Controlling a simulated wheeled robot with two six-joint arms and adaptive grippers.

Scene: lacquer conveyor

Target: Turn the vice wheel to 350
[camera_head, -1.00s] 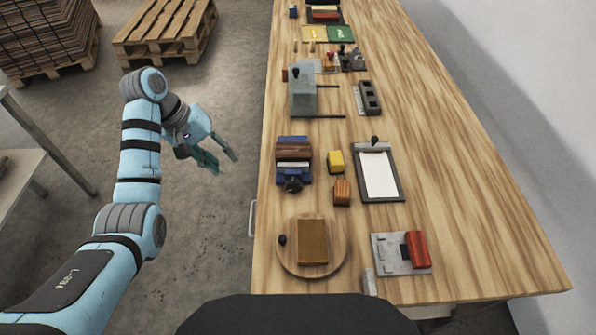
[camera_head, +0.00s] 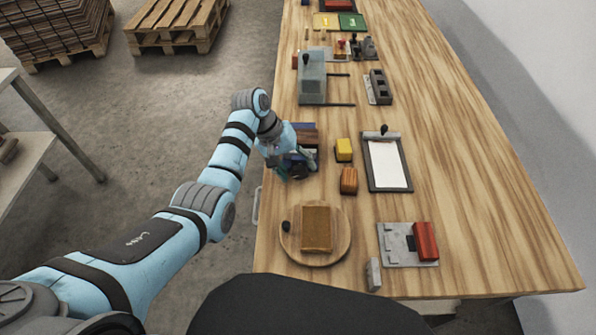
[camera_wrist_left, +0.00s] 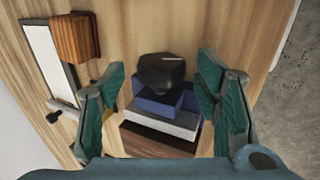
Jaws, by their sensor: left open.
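The vice, a blue body (camera_wrist_left: 165,103) with a pale grey block and brown wood in it, stands at the left edge of the wooden bench. Its dark wheel (camera_wrist_left: 162,72) faces the wrist camera, with a light mark on its upper side. In the head view the vice (camera_head: 304,132) is partly hidden by my left gripper (camera_head: 293,172). The left gripper is open. In the wrist view its two green fingers (camera_wrist_left: 165,92) stand either side of the vice and wheel, with gaps showing on both sides. The wheel's number is not readable. My right gripper is not seen.
A yellow block (camera_head: 343,149) and a wooden block (camera_head: 349,181) stand right of the vice, beside a clipboard (camera_head: 387,187). A round board (camera_head: 342,246) lies in front. The bench's right side is clear.

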